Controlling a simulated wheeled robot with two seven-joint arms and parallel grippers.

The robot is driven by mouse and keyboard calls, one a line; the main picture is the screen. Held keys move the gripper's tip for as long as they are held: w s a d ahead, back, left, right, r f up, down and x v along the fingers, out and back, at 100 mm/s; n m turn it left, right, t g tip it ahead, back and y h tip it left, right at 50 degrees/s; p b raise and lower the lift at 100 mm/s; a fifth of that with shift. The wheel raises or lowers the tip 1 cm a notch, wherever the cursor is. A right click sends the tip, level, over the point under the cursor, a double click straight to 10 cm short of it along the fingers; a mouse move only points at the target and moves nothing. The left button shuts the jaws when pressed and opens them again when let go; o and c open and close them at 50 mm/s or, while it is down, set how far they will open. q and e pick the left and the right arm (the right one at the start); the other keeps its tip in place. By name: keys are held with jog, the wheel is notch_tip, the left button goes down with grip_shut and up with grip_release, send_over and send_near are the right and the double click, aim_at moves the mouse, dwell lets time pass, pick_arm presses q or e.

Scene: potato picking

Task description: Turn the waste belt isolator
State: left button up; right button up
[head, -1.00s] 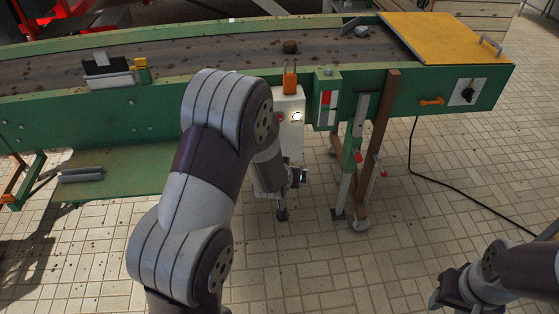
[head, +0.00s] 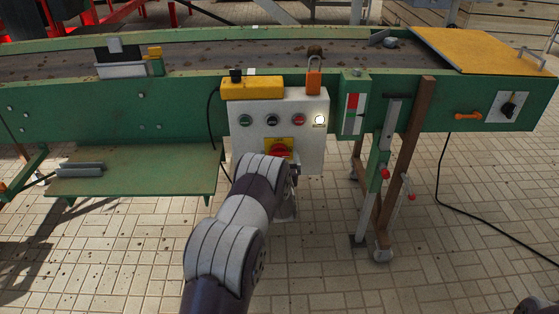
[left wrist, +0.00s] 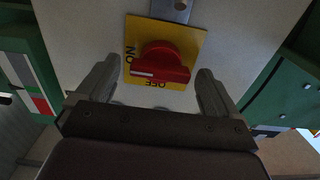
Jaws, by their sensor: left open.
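The isolator is a red rotary knob (head: 279,151) on a yellow plate, low on the pale control box (head: 313,150) at the belt's side. In the left wrist view the red knob (left wrist: 165,62) lies roughly crosswise on the yellow plate (left wrist: 195,45), which is marked ON and OFF. The knob's white line points left, close to the ON lettering. My left gripper (left wrist: 157,70) is open, one finger on each side of the knob, with visible gaps. In the head view my left arm covers the lower box and most of the gripper. My right gripper is out of view.
The box carries several buttons, a lit white lamp (head: 319,119) and a yellow top block (head: 252,88). An orange padlock (head: 315,80) hangs above. Right of it are a red-and-white panel (head: 353,114), belt legs (head: 403,160) and a black switch (head: 509,107). A green shelf (head: 140,175) is left.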

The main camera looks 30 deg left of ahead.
pick_arm(q)
jog(key=shift+w+a, duration=0.15)
jog(key=shift+w, duration=0.05)
jog(key=c, duration=1.1)
jog(key=shift+o, duration=0.3)
jog(key=n+b, duration=0.2)
jog(key=n, duration=0.2)
jog(key=shift+f, duration=0.1)
jog(key=n+b, duration=0.2)
jog(key=n, duration=0.3)
jog(key=shift+s+n+b, duration=0.1)
jog(key=shift+n+b, duration=0.2)
jog(key=n+b, duration=0.2)
jog(key=n, duration=0.2)
jog(key=shift+a+f, duration=0.1)
jog(key=shift+f, duration=0.05)
jog(key=shift+n+b, duration=1.3)
jog(key=shift+n, duration=0.8)
